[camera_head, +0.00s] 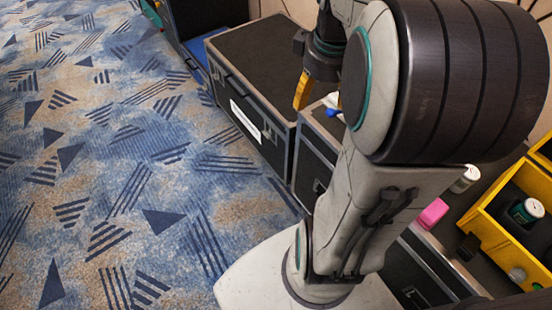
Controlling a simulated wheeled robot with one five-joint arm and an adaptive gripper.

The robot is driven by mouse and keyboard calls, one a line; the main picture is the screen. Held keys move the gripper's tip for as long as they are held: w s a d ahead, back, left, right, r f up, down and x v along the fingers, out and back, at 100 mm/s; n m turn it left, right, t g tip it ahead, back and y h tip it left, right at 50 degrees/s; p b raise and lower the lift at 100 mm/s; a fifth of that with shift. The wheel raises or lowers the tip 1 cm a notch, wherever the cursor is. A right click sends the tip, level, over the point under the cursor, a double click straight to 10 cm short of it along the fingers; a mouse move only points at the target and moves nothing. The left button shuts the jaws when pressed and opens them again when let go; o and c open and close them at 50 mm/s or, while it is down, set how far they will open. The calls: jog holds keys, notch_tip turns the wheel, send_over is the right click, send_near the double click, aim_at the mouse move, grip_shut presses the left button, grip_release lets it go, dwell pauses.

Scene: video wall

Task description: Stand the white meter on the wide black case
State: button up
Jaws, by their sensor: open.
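A wide black case (262,50) with metal edges stands on the carpet at the upper middle, its top bare where I see it. My gripper (318,93) hangs near the case's right end, open, with one yellow finger showing plainly; the other is mostly hidden by my arm. A small white object (331,100), possibly the white meter, shows just beyond my gripper with a blue item (333,112) below it. It is partly hidden, and I cannot tell whether it touches the gripper.
A second black case (316,155) stands right of the wide one. To the right are a pink block (432,213), a white-lidded container (465,178) and a yellow crate (484,212) holding jars. Patterned carpet (100,150) at left is clear.

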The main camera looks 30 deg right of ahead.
jog(key=s+a+f, duration=0.1)
jog(key=s+a, duration=0.2)
jog(key=a, duration=0.5)
jog(key=s+a+f+t+y, duration=0.1)
jog(key=s+a+f, duration=0.1)
jog(key=s+a, duration=0.2)
jog(key=a, duration=0.3)
jog(key=shift+s+a+t, duration=0.2)
jog(key=shift+a+t, duration=0.1)
jog(key=shift+a, duration=0.1)
jog(key=shift+f, duration=0.1)
notch_tip(320, 180, up, 5)
jog(key=p, duration=0.4)
jog(key=shift+p, duration=0.3)
